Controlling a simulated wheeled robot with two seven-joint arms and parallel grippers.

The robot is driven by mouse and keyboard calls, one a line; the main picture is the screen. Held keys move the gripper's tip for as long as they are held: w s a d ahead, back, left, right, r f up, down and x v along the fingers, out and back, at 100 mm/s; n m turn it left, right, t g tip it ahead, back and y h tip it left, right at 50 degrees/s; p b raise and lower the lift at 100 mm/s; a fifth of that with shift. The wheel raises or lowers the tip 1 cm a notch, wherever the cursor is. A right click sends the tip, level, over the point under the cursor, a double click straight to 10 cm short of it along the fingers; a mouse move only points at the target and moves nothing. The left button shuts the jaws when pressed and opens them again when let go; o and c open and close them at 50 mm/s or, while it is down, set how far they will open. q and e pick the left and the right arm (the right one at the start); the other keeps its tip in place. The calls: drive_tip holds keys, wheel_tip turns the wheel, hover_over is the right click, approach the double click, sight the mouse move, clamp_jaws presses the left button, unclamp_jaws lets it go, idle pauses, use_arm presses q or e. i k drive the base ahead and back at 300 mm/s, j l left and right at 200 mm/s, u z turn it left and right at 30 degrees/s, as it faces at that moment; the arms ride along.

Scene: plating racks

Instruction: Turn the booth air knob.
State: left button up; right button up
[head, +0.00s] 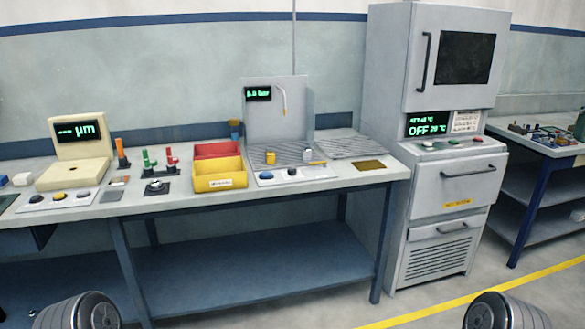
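The booth (279,112) is a grey back panel with a side wall, at the middle of the bench. Its small green display (258,93) appears to read 0.0 bar, and a thin pale nozzle (284,100) hangs beside it. A low control strip along the booth's front edge carries a blue button (265,176) and a small dark-and-white control (292,171). This control may be the air knob; it is too small to be sure, and its setting cannot be read. Neither gripper is in view; only rounded parts of my arms show at the bottom corners.
Yellow bin (219,175) and red bin (217,149) stand left of the booth. A tall grey oven (440,120) stands right of the bench.

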sight(291, 171)
drive_tip(key=i+l, duration=0.35)
drive_tip(key=i+l+u, duration=0.15)
drive_tip(key=i+l, duration=0.55)
drive_tip(key=l, duration=0.15)
drive_tip(key=i+l+u, duration=0.1)
drive_tip(key=i+l, duration=0.25)
drive_tip(key=i+l+u, duration=0.1)
drive_tip(key=i+l, duration=0.2)
drive_tip(key=l, duration=0.2)
drive_tip(key=i+l, duration=0.3)
drive_tip(key=l, duration=0.15)
drive_tip(key=i+l+u, duration=0.1)
drive_tip(key=i+l, duration=0.2)
drive_tip(key=l, duration=0.2)
